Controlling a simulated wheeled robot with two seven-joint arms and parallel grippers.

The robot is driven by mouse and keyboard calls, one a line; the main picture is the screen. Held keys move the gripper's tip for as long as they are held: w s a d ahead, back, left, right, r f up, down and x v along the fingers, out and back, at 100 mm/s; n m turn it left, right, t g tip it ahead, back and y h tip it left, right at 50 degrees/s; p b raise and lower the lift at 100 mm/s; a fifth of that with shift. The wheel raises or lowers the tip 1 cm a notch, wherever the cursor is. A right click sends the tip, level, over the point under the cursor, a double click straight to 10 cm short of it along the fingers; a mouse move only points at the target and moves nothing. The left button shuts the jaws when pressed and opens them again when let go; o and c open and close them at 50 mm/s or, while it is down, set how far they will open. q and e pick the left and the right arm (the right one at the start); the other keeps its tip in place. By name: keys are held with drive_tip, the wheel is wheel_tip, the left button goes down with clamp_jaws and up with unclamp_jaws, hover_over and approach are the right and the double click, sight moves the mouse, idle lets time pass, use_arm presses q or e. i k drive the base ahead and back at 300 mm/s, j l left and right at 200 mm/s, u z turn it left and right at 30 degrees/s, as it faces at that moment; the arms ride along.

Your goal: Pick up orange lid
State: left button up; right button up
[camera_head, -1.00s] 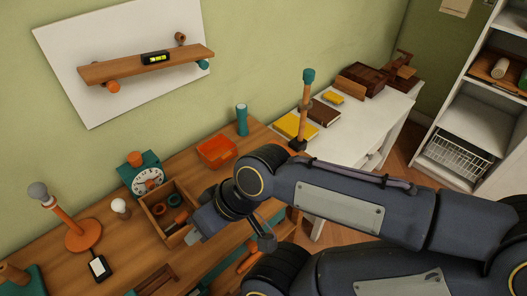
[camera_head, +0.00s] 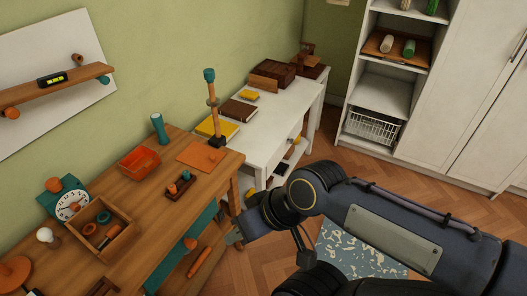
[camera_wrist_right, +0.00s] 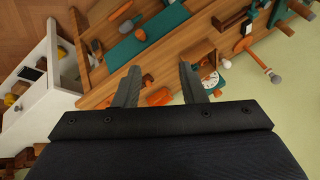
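A flat square orange lid (camera_head: 202,156) with a small knob lies on the wooden table near its right end, in the head view. An open orange box (camera_head: 139,161) stands to its left. My right gripper (camera_head: 233,238) is beyond the table's front edge, apart from the lid and nearer to me. In the right wrist view its two fingers (camera_wrist_right: 158,72) are spread with nothing held. An orange piece (camera_wrist_right: 158,97) shows beyond them; I cannot tell whether it is the box or the lid. My left gripper is not in view.
A small dark wooden tray (camera_head: 180,186) with pegs sits in front of the lid. An upright post (camera_head: 213,110) with a teal top stands behind it. A teal cylinder (camera_head: 160,129), a clock (camera_head: 70,205) and a wooden compartment box (camera_head: 103,230) are to the left.

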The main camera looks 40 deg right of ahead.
sight(203, 158)
drive_tip(key=z, duration=0.95)
drive_tip(key=i+l+u, duration=0.25)
drive_tip(key=u, duration=0.2)
drive_tip(key=i+l+u, duration=0.55)
drive_tip(key=l+u, duration=0.15)
drive_tip(key=u, duration=0.2)
